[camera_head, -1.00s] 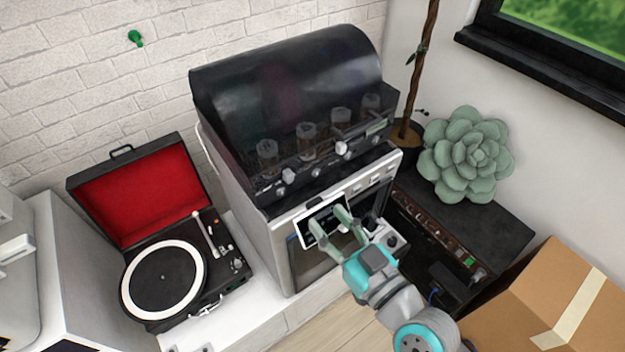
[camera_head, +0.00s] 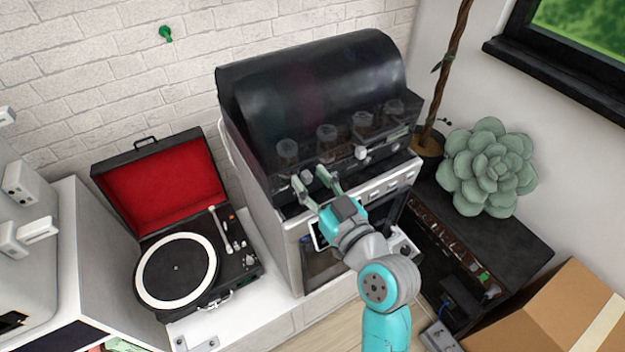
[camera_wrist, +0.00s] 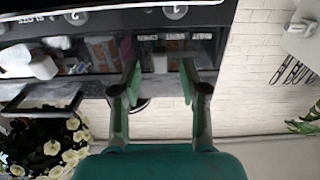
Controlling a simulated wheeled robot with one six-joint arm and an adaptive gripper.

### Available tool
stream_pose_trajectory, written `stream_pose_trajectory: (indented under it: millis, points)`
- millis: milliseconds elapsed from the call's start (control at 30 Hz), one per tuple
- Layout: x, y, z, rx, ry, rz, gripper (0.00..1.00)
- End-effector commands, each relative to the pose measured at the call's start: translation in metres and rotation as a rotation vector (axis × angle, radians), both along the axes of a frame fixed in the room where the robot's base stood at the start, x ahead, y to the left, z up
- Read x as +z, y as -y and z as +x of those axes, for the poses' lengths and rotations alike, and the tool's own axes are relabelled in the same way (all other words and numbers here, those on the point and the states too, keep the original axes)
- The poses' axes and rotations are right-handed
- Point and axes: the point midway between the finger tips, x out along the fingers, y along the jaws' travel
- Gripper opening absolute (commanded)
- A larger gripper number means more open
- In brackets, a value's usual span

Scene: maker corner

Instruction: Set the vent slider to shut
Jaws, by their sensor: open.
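My gripper (camera_head: 313,183) is open and empty at the dark front strip of the black-hooded machine (camera_head: 310,85). In the wrist view its two fingers (camera_wrist: 159,80) stand apart on either side of a small pale block, which looks like the vent slider (camera_wrist: 159,61). The block sits on a dark panel below small upside-down labels, too small to read surely. I cannot tell whether the fingers touch it. In the head view a small pale knob (camera_head: 307,177) shows between the fingertips.
A white-framed screen (camera_head: 321,236) is partly behind my gripper. A turntable with a red-lined lid (camera_head: 155,190) stands left. A succulent (camera_head: 490,170) and a cardboard box (camera_head: 565,310) are on the right.

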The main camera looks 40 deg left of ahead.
Motion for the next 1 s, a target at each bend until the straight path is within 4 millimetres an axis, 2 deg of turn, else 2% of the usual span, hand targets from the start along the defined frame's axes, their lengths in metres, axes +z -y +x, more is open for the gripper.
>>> stream_pose_trajectory:
  millis: [300,467,500,767,1000]
  points:
    - [0.000,-0.002,0.001,0.000,0.000,-0.001,0.44]
    - [0.000,-0.002,0.001,0.000,0.000,-0.001,0.04]
    - [0.000,-0.002,0.001,0.000,0.000,-0.001,0.00]
    - [0.000,-0.003,-0.001,0.001,0.000,-0.001,0.00]
    - [-0.001,-0.014,-0.027,0.003,0.000,-0.002,0.00]
